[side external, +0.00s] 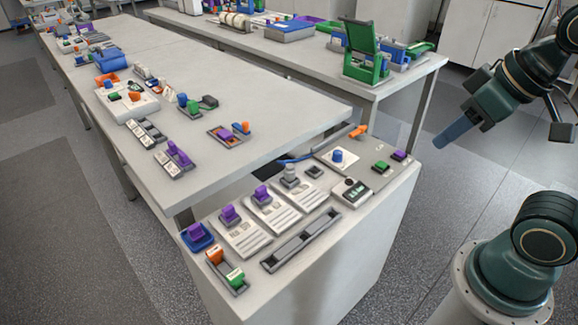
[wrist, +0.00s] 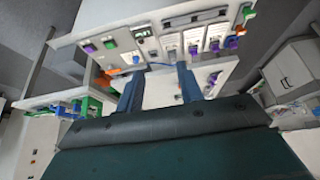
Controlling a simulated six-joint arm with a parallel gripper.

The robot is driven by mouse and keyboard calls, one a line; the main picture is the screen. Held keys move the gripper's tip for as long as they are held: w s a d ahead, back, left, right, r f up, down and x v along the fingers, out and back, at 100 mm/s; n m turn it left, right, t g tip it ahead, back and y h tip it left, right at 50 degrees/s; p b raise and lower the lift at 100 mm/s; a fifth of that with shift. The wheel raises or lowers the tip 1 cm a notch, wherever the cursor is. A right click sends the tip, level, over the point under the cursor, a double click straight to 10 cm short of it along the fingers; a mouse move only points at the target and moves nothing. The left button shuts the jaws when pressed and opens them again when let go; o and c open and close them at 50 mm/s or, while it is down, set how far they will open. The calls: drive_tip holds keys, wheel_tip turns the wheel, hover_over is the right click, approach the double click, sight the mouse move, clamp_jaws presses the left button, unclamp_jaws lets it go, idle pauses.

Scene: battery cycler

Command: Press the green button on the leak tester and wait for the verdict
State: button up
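The green button (side external: 380,167) stands on the grey panel (side external: 365,158) at the right end of the near cabinet, between a purple button (side external: 399,155) and a small dark display (side external: 355,189). The green button (wrist: 109,44) also shows upper left in the wrist view, beside the display (wrist: 141,32). The display's text is too small to read. My gripper (side external: 441,142) hangs to the right of the cabinet, clear of the button. In the wrist view, the two blue fingers of my gripper (wrist: 158,72) are apart with nothing between them.
A blue knob (side external: 337,156) and an orange-ended piece (side external: 358,131) are near the panel's back. White units with purple parts (side external: 272,208) and a slotted grey tray (side external: 301,241) fill the cabinet's left. A bench with a green stand (side external: 366,52) is behind. The space around my gripper is free.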

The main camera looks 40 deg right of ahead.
drive_tip(key=shift+c, duration=0.5)
clamp_jaws()
idle(1.4)
